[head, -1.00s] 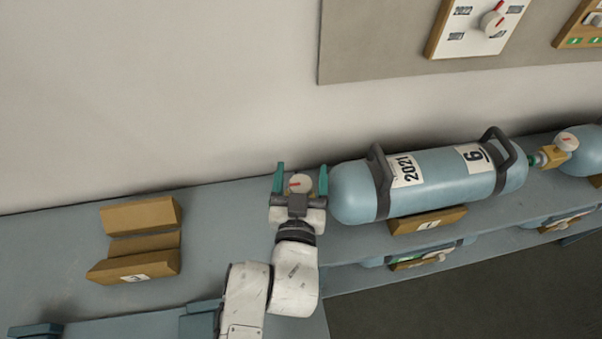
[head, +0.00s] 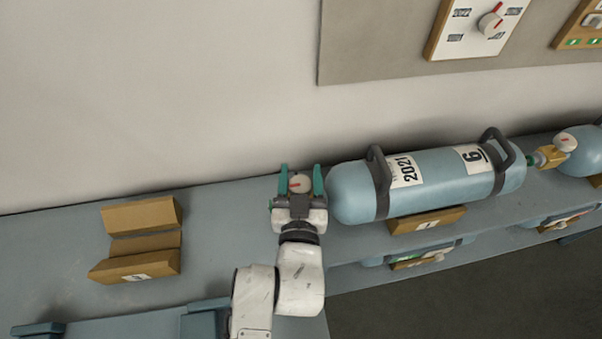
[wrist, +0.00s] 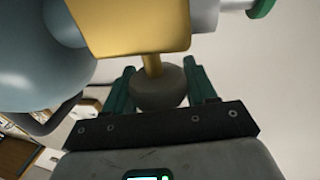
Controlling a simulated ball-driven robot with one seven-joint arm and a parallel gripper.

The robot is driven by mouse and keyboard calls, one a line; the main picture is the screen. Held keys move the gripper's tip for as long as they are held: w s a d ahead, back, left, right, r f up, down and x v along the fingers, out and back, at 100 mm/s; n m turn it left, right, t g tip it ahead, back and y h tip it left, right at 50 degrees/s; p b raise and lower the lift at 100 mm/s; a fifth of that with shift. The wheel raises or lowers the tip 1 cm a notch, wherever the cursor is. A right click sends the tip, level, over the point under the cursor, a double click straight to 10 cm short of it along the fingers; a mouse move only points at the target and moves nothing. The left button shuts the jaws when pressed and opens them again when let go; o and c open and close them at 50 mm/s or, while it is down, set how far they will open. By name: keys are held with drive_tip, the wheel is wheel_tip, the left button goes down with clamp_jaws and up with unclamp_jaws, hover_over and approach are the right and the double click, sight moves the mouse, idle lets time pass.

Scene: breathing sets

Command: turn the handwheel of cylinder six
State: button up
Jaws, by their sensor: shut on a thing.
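Cylinder six (head: 440,178), light blue with "2021" and "6" labels, lies on its side on the shelf, with dark carry handles. Its handwheel (head: 301,184) is round and pale with a red mark, just off the left end of the cylinder. My gripper (head: 301,176) is shut on it, one teal finger on each side. In the wrist view the handwheel (wrist: 158,90) looks grey between the green fingers, on a stem from the brass valve body (wrist: 130,25). The rest of the valve is hidden by my gripper in the head view.
An empty wooden cradle (head: 142,262) stands on the grey shelf to the left. Another cylinder (head: 582,160) with a brass valve lies at the right edge. More cylinders lie on a lower shelf. A wall panel with a dial (head: 489,22) is above. Bare shelf lies left of my gripper.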

drive_tip(key=shift+a+f+n+y+p, duration=0.15)
drive_tip(key=shift+n+y+p, duration=0.4)
drive_tip(key=shift+n+y, duration=0.65)
drive_tip(key=shift+s+f+n+g+y, duration=0.15)
drive_tip(key=shift+g+y, duration=0.15)
drive_tip(key=shift+y, duration=0.25)
drive_tip(key=shift+s+f+n+g+y, duration=0.15)
drive_tip(key=shift+g+y, duration=0.15)
drive_tip(key=shift+y, duration=0.25)
drive_tip(key=shift+w+r+n+y, duration=0.1)
drive_tip(key=shift+w+n+y, duration=0.05)
drive_tip(key=shift+n+y, duration=0.2)
drive_tip(key=shift+w+r+y, duration=0.1)
drive_tip(key=shift+r+y, duration=0.15)
drive_tip(key=shift+r, duration=0.1)
drive_tip(key=o, duration=1)
drive_tip(key=shift+c, duration=0.2)
drive_tip(key=shift+a, duration=0.1)
